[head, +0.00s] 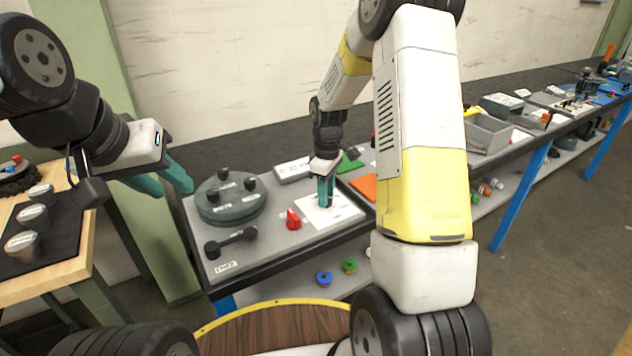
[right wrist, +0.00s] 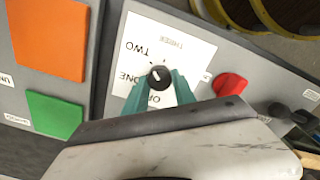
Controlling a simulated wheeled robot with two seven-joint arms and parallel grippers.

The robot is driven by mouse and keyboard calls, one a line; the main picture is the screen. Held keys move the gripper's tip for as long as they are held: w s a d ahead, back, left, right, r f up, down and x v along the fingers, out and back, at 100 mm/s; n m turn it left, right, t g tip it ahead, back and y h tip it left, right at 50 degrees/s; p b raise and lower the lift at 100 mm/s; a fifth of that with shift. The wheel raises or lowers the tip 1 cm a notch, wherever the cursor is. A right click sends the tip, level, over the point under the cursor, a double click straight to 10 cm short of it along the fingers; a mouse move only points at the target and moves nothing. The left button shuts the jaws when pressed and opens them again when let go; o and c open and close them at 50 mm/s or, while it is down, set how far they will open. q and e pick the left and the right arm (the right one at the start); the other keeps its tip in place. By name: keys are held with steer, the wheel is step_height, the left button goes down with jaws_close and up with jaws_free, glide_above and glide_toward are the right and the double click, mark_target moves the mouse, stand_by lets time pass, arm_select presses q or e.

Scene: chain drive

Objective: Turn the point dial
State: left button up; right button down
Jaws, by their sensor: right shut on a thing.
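The point dial (right wrist: 159,77) is a small round black knob with a pale pointer line. It sits on a white card (right wrist: 190,50) marked with words such as TWO, ONE and THREE. In the head view the card (head: 345,211) lies on the grey bench and my gripper hides the dial. My right gripper (head: 325,195) points down with teal fingers shut on the dial; the fingers also show around it in the right wrist view (right wrist: 160,90). My left gripper (head: 170,180) is in the air at the left, its teal fingers apart and empty.
A red knob (head: 293,219) is left of the card. A round dark green plate (head: 231,198) with black knobs and a black bar handle (head: 230,243) are further left. Orange (right wrist: 50,32) and green (right wrist: 55,115) pads are on the other side. A grey bin (head: 487,133) stands further right.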

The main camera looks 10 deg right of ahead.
steer(key=m, duration=0.4)
steer(key=shift+w+m, duration=0.1)
steer(key=shift+m, duration=0.2)
steer(key=m, duration=0.4)
steer(key=shift+m, duration=0.4)
steer(key=c, duration=1)
jaws_free()
steer(key=shift+c, duration=0.2)
steer(key=shift+r, duration=3.95)
